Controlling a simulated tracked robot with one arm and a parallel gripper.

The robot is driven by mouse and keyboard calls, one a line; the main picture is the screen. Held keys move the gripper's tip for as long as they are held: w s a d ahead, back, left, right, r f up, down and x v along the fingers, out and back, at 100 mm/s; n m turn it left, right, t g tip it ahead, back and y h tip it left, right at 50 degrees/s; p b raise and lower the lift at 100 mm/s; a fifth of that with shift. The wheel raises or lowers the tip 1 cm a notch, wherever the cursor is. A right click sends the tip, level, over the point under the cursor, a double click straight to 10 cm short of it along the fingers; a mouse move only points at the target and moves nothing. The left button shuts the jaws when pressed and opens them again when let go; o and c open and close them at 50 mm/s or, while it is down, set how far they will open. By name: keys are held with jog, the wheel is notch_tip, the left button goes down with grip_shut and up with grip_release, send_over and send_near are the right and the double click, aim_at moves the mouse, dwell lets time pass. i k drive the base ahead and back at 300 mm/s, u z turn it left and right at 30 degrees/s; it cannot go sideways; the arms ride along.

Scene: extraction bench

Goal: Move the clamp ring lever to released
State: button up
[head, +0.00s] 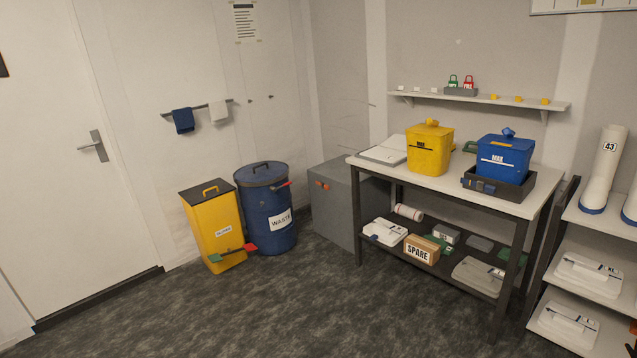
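A blue drum (265,215) with a white WASTE label stands on the floor left of the centre, near the corner. A red lever (281,185), apparently the clamp ring lever, sticks out at the right side of the drum's rim. I cannot tell its exact setting from here. My gripper is not in view.
A yellow bin (212,225) with a green and red pedal bar (233,254) stands left of the drum. A grey cabinet (336,205) is close on its right. A bench (470,190) stands farther right. The dark floor (250,310) in front is clear.

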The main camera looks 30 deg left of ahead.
aim_at(272, 188)
jog(key=u, duration=0.8)
jog(key=i, duration=5.2)
jog(key=u, duration=1.45)
